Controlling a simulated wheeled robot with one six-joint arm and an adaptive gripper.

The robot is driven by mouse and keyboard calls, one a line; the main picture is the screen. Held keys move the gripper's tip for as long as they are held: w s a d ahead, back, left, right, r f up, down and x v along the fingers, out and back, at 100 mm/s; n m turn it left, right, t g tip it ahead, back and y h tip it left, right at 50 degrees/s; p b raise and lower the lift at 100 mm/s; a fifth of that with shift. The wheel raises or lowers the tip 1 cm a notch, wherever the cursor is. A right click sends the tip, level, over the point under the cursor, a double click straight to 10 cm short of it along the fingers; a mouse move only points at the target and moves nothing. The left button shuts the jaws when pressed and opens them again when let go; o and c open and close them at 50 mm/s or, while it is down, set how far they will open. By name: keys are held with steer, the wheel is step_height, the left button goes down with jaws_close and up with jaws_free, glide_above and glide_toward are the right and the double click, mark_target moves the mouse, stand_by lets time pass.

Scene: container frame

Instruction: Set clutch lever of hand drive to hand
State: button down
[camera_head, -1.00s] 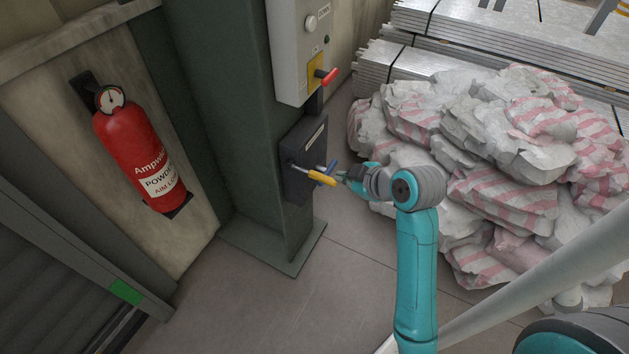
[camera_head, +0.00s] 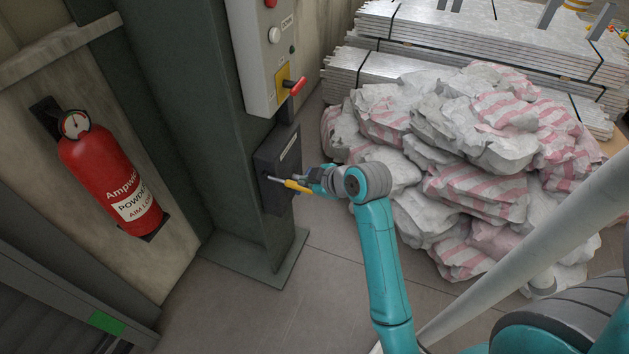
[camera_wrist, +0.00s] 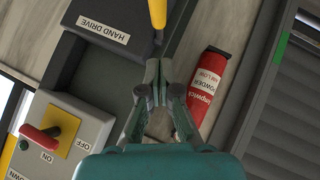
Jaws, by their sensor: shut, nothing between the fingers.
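The hand drive is a dark box (camera_head: 277,170) on the green column. In the wrist view its HAND DRIVE label (camera_wrist: 103,28) appears upside down at the upper left. A lever with a yellow grip (camera_head: 298,186) sticks out of the box towards the right. The yellow grip (camera_wrist: 158,12) also shows at the top edge of the wrist view. My gripper (camera_head: 315,180) is shut and empty, close to the outer end of the yellow grip. In the wrist view the fingertips (camera_wrist: 157,70) meet below the grip with a visible gap in the picture. Contact cannot be told from the head view.
A grey control box (camera_head: 262,50) with a red switch handle (camera_head: 297,86) is mounted above the hand drive. A red fire extinguisher (camera_head: 110,180) hangs at left. Piled sacks (camera_head: 470,150) lie right of my arm. Open floor (camera_head: 330,260) lies below the gripper.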

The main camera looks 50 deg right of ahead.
mark_target(300, 190)
steer(key=w+f, duration=0.1)
steer(key=w+d+f, duration=0.1)
steer(key=f, duration=0.1)
steer(key=w+f, duration=0.1)
steer(key=f, duration=0.1)
steer(key=shift+w+d, duration=0.2)
steer(key=shift+w, duration=0.05)
steer(key=shift+w+d+f, duration=0.1)
steer(key=shift+d+f, duration=0.1)
steer(key=shift+f, duration=0.4)
steer(key=shift+s+d+f+t, duration=0.15)
steer(key=shift+f+t, duration=0.25)
steer(key=shift+f, duration=0.2)
steer(key=shift+s+a+f+t, duration=0.1)
steer(key=shift+s+f+t, duration=0.05)
steer(key=shift+f+t, duration=0.35)
step_height(300, 190, down, 10)
steer(key=w+m+t, duration=0.1)
steer(key=w+t, duration=0.1)
steer(key=shift+w+a+r+t+y, duration=0.2)
steer(key=shift+w+a+t+y, duration=0.15)
steer(key=shift+a+y, duration=0.1)
steer(key=shift+a+f, duration=0.1)
steer(key=shift+f, duration=0.05)
